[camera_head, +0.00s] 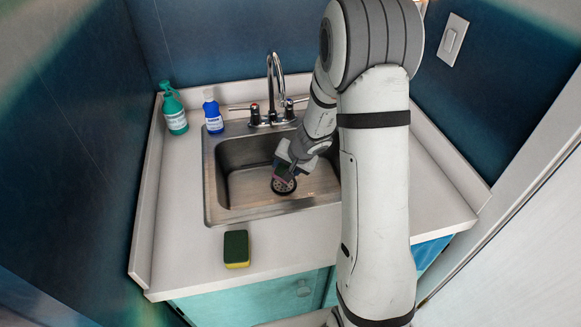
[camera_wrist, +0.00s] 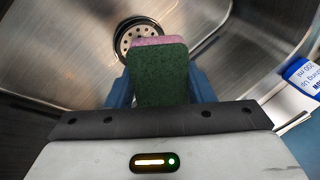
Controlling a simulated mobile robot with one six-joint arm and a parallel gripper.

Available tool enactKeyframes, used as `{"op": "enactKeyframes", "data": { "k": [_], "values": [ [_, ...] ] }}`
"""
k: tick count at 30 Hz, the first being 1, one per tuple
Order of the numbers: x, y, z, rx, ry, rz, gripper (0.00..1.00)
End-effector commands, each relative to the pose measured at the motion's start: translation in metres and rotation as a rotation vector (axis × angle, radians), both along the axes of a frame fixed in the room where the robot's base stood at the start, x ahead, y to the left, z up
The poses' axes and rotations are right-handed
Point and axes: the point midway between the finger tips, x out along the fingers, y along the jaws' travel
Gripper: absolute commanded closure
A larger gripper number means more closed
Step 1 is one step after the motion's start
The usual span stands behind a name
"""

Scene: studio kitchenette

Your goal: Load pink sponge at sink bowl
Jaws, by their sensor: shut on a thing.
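The pink sponge (camera_wrist: 160,75) has a dark green scouring side and a pink edge. In the wrist view it sits between the two blue fingers of my gripper (camera_wrist: 160,88), which is shut on it. The steel sink bowl also fills the wrist view (camera_wrist: 60,50), with the round drain beyond the sponge. I cannot tell whether the sponge touches the bowl floor.
A green-and-yellow sponge (camera_head: 236,248) lies on the front counter (camera_head: 185,245). A green spray bottle (camera_head: 174,110) and a blue bottle (camera_head: 212,112) stand at the back left. The faucet (camera_head: 275,90) rises behind the bowl. The bowl's left part is empty.

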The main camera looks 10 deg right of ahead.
Motion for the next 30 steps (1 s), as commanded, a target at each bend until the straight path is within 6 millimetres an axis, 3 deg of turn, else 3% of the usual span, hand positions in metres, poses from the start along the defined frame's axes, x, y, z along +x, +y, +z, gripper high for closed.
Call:
{"op": "enactKeyframes", "data": {
  "k": [1,18,30],
  "values": [
    [0.0,0.0,-0.01,0.0,0.0,0.0,0.7],
    [0.0,0.0,-0.057,0.0,0.0,0.001,0.7],
    [0.0,0.001,-0.061,0.0,0.0,0.0,0.7]
  ]
}}
